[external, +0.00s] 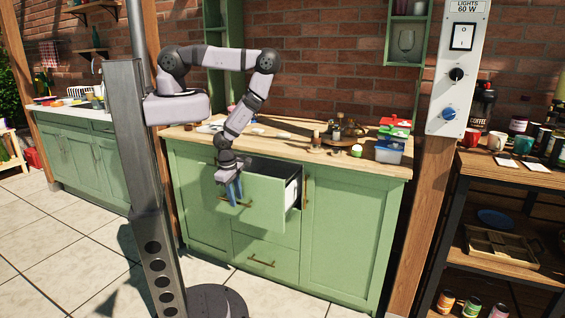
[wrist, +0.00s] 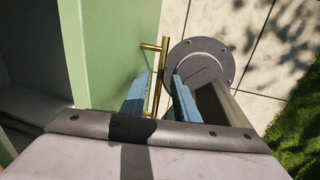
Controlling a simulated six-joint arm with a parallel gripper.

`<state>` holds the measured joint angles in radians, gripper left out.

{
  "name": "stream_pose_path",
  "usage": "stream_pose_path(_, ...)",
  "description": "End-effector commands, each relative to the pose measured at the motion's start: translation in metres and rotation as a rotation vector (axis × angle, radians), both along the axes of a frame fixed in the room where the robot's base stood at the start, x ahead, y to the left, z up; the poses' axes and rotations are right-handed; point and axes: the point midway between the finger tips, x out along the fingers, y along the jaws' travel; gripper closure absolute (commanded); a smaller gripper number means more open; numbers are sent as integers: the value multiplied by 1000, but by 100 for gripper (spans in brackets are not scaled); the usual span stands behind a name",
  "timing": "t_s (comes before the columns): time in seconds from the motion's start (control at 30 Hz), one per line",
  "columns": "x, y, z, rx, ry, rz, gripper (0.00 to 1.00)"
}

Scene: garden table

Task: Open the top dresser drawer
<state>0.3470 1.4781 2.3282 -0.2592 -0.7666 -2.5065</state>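The top drawer (external: 262,190) of the green dresser (external: 345,225) stands pulled out, its dark inside showing at its right side. In the wrist view its green front (wrist: 105,50) is on the left. The brass handle (wrist: 153,85) runs between the two blue fingers of my gripper (wrist: 162,82). The fingers are apart, with a visible gap between the handle and the right finger; the left finger is close to the handle. In the external view my gripper (external: 233,190) points down at the drawer front, partly covering the handle (external: 241,204).
A lower drawer (external: 266,256) and the side doors are shut. The wooden dresser top (external: 290,131) holds a tray with bottles and several coloured containers. My round base (wrist: 208,62) shows near the handle in the wrist view. Tiled floor in front is clear.

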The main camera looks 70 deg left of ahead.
Motion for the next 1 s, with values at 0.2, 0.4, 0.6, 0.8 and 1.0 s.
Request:
stream_pose_path(0.2,1,1,-5,0,0,1,72)
stream_pose_path(0.4,1,1,-4,0,0,0,82)
stream_pose_path(0.6,1,1,-4,0,0,0,100)
stream_pose_path(0.8,-2,-3,-4,-1,2,-3,100)
stream_pose_path(1.0,-13,-17,-5,-3,3,-10,100)
